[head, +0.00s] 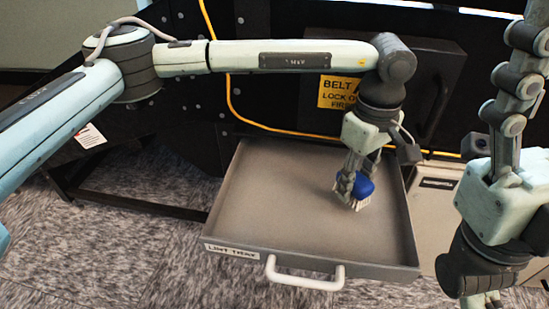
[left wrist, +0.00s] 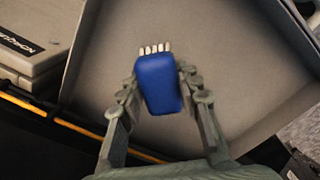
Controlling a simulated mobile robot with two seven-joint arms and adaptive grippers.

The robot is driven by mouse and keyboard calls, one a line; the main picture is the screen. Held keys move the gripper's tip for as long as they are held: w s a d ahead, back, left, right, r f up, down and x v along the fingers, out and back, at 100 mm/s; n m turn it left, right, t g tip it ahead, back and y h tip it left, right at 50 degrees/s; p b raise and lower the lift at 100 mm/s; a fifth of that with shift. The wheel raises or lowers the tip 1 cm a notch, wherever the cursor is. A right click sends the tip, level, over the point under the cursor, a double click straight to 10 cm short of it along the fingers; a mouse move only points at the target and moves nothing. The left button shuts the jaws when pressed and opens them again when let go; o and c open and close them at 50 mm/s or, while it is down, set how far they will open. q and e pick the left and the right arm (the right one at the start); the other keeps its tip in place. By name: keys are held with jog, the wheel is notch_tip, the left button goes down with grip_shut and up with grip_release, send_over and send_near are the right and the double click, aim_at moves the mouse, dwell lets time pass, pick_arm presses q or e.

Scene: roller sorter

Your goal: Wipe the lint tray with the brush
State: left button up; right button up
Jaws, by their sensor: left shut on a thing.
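The lint tray (head: 262,215) is a grey open drawer with a white handle (head: 304,277) and a "LINT TRAY" label at its front left. My left gripper (head: 355,187) is over the tray's right half, shut on the blue brush (head: 366,187). The brush has pale bristles that point down at the tray floor; I cannot tell whether they touch it. In the left wrist view the brush (left wrist: 160,84) sits between the two fingers with its bristles at the far end. My right gripper (head: 482,299) is at the lower right, cut off by the frame edge.
A black machine with a yellow "BELT" lock-out sign (head: 339,92) stands behind the tray. A yellow cable (head: 260,123) runs along it. A light box (head: 434,190) with a dark label stands right of the tray. Speckled floor (head: 110,240) lies open at the left and front.

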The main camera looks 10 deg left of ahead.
pick_arm(q)
jog(key=shift+r+p, duration=0.95)
jog(key=shift+r, duration=1.45)
